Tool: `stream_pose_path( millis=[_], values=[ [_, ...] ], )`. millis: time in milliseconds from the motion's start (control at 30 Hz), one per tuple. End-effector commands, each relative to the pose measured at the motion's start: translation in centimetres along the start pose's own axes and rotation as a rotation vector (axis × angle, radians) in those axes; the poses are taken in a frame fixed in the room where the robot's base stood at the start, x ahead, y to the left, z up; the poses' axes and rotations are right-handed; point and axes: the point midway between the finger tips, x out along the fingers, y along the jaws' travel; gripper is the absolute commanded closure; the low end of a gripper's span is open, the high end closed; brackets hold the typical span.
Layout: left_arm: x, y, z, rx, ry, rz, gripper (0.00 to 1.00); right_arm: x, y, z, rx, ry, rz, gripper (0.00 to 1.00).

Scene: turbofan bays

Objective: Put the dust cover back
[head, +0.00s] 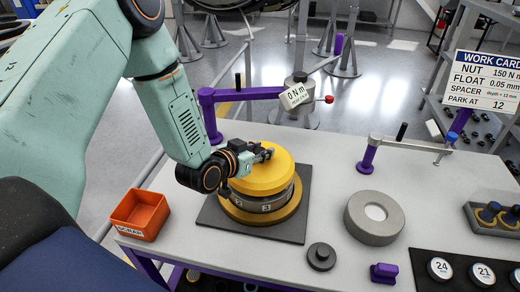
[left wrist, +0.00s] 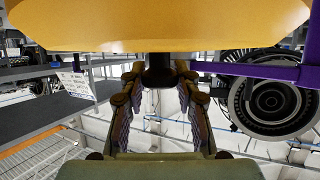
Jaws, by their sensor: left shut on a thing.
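The yellow dust cover (head: 272,178) is on or just above a dark numbered ring unit (head: 262,203) with a yellow lower flange, on a dark square mat (head: 213,218). I cannot tell whether it touches the ring all round. My left gripper (head: 264,152) reaches in from the left at the top of the cover. In the left wrist view the cover (left wrist: 160,25) fills the top, and its dark knob (left wrist: 158,72) is between the fingertips of my left gripper (left wrist: 158,82), which is shut on it. My right gripper does not show.
An orange bin (head: 141,214) stands left of the mat. A grey ring (head: 374,217), a dark knobbed disc (head: 321,256) and a purple block (head: 384,273) are to the right. A purple jointed arm (head: 243,94) with a 0 N·m display (head: 296,95) stands behind. The table's right middle is fairly clear.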

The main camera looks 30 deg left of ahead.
Motion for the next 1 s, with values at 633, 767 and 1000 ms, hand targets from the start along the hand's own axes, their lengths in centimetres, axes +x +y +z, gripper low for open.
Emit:
stream_pose_path(
  millis=[633, 767, 1000],
  values=[
    [0.2, 0.0, 0.4, 0.000, 0.000, 0.000, 0.46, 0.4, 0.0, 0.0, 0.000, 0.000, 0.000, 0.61],
    [0.2, 0.0, 0.4, 0.000, 0.000, 0.000, 0.46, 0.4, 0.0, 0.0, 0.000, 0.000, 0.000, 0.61],
    [-0.3, 0.0, -0.7, 0.000, 0.001, 0.000, 0.46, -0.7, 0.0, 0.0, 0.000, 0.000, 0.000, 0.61]
  ],
)
